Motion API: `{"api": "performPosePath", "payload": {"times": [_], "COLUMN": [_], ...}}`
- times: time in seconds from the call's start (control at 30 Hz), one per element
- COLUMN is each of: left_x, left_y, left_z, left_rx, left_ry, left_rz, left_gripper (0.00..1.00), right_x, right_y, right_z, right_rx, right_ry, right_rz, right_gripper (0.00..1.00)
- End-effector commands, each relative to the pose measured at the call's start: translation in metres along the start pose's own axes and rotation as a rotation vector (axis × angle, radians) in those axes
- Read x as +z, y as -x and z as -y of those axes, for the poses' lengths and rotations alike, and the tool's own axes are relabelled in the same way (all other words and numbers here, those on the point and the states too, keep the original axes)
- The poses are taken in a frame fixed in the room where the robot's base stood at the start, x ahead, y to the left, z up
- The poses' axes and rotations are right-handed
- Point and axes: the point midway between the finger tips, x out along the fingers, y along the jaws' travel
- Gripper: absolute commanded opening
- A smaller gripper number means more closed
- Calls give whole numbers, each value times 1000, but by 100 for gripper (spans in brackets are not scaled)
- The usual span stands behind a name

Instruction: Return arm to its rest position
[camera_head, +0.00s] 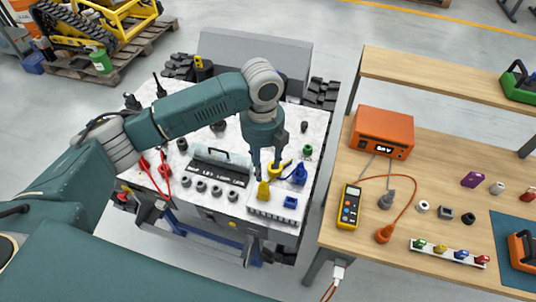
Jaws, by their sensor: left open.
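My left arm reaches in from the left across the white-topped tracked carrier (318,128). Its gripper (265,163) points down over the right part of the carrier's top, with its fingers apart and nothing visible between them. A yellow connector (263,191) stands upright on the pale block just below the fingers. A yellow curved piece (283,166) and a blue plug (298,174) are close to the right of the fingers. Whether a fingertip touches any of these I cannot tell. My right gripper is not in view.
A blue socket (290,202) and several dark round sockets (202,187) sit on the carrier. A wooden bench (440,147) at the right holds an orange power unit (382,131), a yellow meter (349,207) and a strip of coloured connectors (449,254). Loaded pallets (110,77) stand at the upper left.

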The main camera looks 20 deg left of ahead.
Motion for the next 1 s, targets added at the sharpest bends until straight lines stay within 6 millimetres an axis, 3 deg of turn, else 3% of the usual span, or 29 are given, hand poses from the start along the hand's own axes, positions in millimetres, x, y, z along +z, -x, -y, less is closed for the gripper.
{"api": "performPosePath", "payload": {"times": [0.27,0.37,0.47,0.6,0.7,0.83,1.0], "left_x": [-6,-29,-67,-120,-145,-163,-167], "left_y": [-1,-17,-39,-58,-66,-72,-79], "left_z": [3,12,27,42,40,17,-29], "left_rx": [-8,-42,-110,-233,-303,-362,-389], "left_ry": [11,72,214,542,830,1246,1681], "left_rz": [-4,-19,-50,-116,-173,-233,-244], "left_gripper": [46,46,46,46,46,46,46], "right_x": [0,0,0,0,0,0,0], "right_y": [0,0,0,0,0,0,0], "right_z": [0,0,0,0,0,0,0], "right_rx": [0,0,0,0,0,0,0], "right_ry": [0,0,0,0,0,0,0], "right_rz": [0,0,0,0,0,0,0], "right_gripper": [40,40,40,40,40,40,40]}}
